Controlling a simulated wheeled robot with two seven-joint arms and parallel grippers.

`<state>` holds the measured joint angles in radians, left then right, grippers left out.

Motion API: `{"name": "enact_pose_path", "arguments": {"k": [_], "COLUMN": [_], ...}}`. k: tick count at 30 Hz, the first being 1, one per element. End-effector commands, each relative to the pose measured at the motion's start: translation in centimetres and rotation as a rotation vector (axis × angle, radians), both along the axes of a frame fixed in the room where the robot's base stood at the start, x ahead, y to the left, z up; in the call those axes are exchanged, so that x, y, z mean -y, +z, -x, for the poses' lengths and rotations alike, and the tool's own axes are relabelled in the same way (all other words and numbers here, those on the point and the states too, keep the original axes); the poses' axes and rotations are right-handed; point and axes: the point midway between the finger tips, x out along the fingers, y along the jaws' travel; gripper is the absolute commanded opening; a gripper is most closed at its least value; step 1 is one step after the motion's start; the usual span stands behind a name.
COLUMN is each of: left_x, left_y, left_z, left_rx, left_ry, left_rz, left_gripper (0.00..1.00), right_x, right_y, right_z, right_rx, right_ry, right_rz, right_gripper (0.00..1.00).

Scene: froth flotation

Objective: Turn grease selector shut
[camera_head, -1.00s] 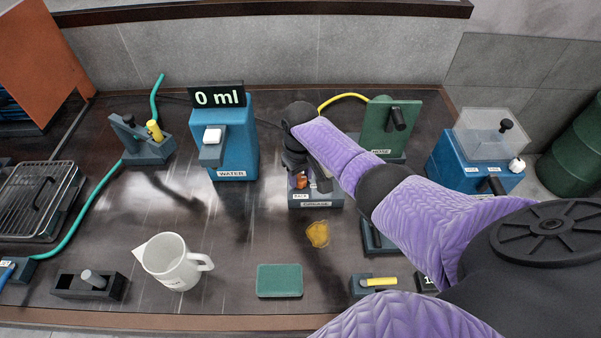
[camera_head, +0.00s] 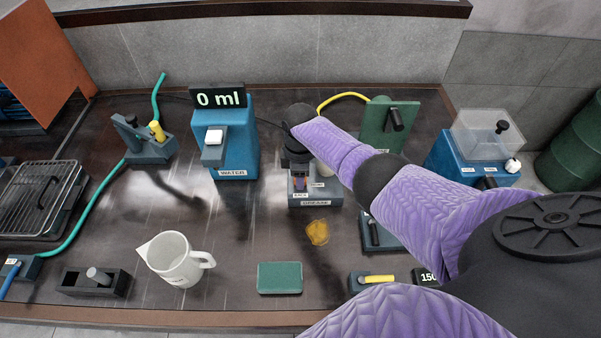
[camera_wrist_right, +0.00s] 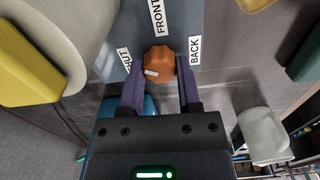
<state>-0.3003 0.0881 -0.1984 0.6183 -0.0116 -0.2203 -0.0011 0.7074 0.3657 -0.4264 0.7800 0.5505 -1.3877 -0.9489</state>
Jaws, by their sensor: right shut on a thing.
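The grease selector, a grey block labelled GREASE (camera_head: 316,202), stands at the middle of the bench. Its orange knob (camera_wrist_right: 160,62) shows in the right wrist view, with labels SHUT (camera_wrist_right: 124,58), FRONT (camera_wrist_right: 157,18) and BACK (camera_wrist_right: 195,50) around it. The knob's white mark is on its left side, on the side of the SHUT label. My right gripper (camera_wrist_right: 161,82) has its two purple fingers on either side of the knob and is shut on it. In the head view my right gripper (camera_head: 302,180) is over the selector and mostly hides the knob. My left gripper is out of view.
The blue WATER dispenser (camera_head: 235,148) stands left of the selector, and a green panel (camera_head: 385,125) stands behind to the right. A yellow-brown blob (camera_head: 317,232), a green pad (camera_head: 280,278) and a white jug (camera_head: 172,258) are in front.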

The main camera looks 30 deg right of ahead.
Motion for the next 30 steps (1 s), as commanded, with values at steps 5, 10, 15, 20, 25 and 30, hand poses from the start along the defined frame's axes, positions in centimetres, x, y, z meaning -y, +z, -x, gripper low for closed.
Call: {"name": "enact_pose_path", "arguments": {"k": [5,10,15,20,25,30], "left_x": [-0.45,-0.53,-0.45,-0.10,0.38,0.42], "left_y": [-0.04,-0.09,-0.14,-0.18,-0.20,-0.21], "left_z": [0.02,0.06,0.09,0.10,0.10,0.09], "left_rx": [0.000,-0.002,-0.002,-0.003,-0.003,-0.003], "left_ry": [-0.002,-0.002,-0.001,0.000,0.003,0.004], "left_rz": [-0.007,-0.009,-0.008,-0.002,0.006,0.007], "left_gripper": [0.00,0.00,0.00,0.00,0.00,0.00], "right_x": [0.00,-0.01,-0.03,-0.04,-0.06,-0.06], "right_y": [-0.03,-0.04,-0.05,-0.04,-0.04,-0.04], "right_z": [0.00,0.00,0.01,0.01,0.01,0.01], "right_rx": [0.000,0.001,0.000,0.000,0.000,0.000], "right_ry": [0.149,0.269,0.357,0.411,0.440,0.448], "right_rz": [0.000,-0.001,-0.001,-0.001,-0.001,-0.001], "right_gripper": [0.00,0.00,0.00,0.00,0.00,0.00]}}
